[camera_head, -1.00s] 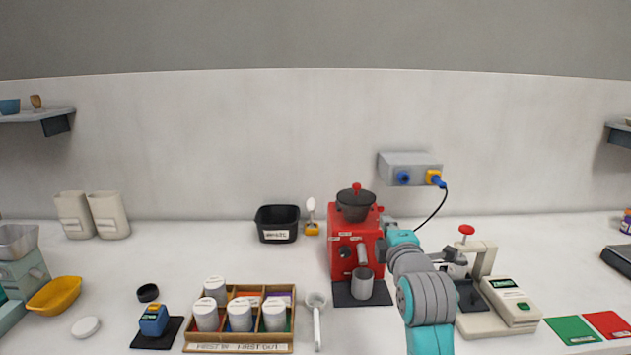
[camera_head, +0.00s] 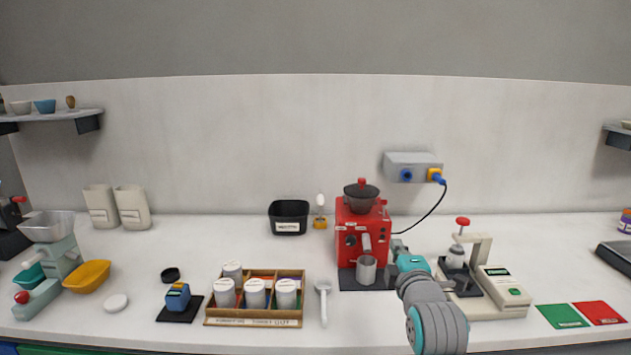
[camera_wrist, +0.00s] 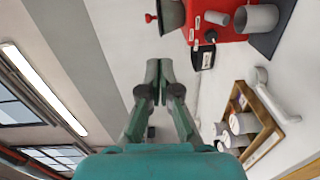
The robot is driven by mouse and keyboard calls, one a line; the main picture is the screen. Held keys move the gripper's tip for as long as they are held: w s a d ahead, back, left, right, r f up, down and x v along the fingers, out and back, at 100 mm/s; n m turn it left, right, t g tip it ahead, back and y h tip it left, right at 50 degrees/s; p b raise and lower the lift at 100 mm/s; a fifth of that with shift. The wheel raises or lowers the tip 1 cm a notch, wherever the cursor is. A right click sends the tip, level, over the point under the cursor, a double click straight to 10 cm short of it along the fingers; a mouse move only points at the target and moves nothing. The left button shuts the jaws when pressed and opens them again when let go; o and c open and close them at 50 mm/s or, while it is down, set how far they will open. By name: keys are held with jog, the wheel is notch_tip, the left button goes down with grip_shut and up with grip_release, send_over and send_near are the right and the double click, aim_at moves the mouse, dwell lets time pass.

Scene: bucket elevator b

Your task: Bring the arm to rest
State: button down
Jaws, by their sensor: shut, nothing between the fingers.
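My gripper's two fingers (camera_wrist: 153,82) meet at their tips in the middle of the wrist view, with nothing between them. In the head view my arm (camera_head: 430,310) rises from the bottom edge, right of centre, in front of the counter. Its far end is just right of the red grinder (camera_head: 353,222) and left of the press (camera_head: 478,250); the fingers are hard to make out there. The wrist view is rolled over, with the red grinder (camera_wrist: 220,22) at the top right and the wooden box of white jars (camera_wrist: 262,140) at the lower right.
A grey cup (camera_head: 366,270) stands at the grinder's front. A white scoop (camera_head: 323,305) lies between the wooden box (camera_head: 254,322) and my arm. Green (camera_head: 562,316) and red (camera_head: 599,312) mats lie right of the press. A cable runs from the wall box (camera_head: 413,160).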

jog(key=s+f+m+g, duration=0.1)
jog(key=s+f+m, duration=0.7)
jog(key=s+f, duration=1.85)
jog(key=s+m+g, duration=0.1)
jog(key=s+m, duration=0.8)
jog(key=s, duration=2.3)
jog(key=shift+d+r+g, duration=0.25)
jog(key=shift+d+g, duration=0.15)
jog(key=shift+w, duration=0.1)
